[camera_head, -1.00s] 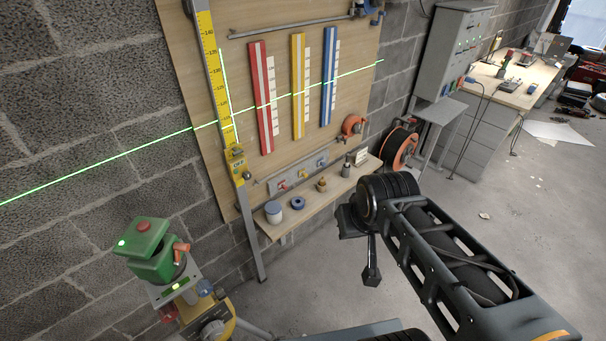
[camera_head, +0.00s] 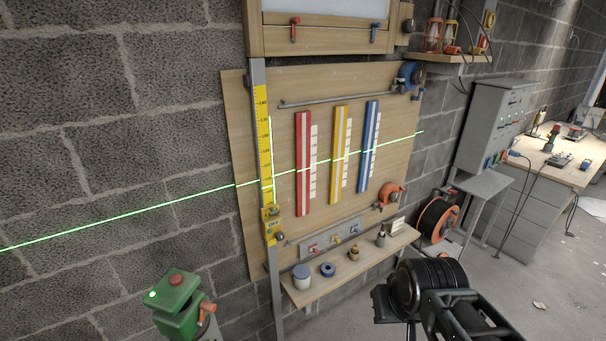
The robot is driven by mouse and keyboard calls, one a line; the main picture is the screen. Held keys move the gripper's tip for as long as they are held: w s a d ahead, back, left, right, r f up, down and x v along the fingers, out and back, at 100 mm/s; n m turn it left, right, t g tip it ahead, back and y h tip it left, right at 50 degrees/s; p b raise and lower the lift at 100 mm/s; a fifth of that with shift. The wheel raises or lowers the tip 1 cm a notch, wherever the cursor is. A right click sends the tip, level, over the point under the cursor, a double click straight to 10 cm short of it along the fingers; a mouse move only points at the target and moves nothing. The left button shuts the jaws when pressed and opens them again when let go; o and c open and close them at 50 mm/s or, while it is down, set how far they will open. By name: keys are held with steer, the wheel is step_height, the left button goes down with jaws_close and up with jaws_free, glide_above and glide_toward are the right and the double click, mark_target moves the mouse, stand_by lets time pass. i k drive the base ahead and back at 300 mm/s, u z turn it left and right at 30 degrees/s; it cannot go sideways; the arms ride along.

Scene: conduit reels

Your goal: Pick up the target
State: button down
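No object is plainly marked as the target, and I cannot tell which thing it is. A yellow slider (camera_head: 271,224) sits low on the upright measuring staff (camera_head: 264,130) at the board's left edge. A small white card (camera_head: 397,226) stands at the right end of the wooden shelf (camera_head: 350,266). My arm enters at the bottom right, in front of and below the shelf's right end. My gripper (camera_head: 410,332) shows only as a dark part at the bottom edge, apart from these things. Its fingers are not clear.
A green laser unit (camera_head: 180,302) stands at the lower left. A green line crosses the wall and board. Red (camera_head: 303,165), yellow (camera_head: 339,155) and blue (camera_head: 368,146) strips hang on the board. An orange reel (camera_head: 437,219) and grey cabinet (camera_head: 495,125) stand right. Floor at right is mostly clear.

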mark_target(335, 237)
steer(key=z, duration=1.05)
steer(key=i, duration=2.95)
steer(key=u, duration=5.15)
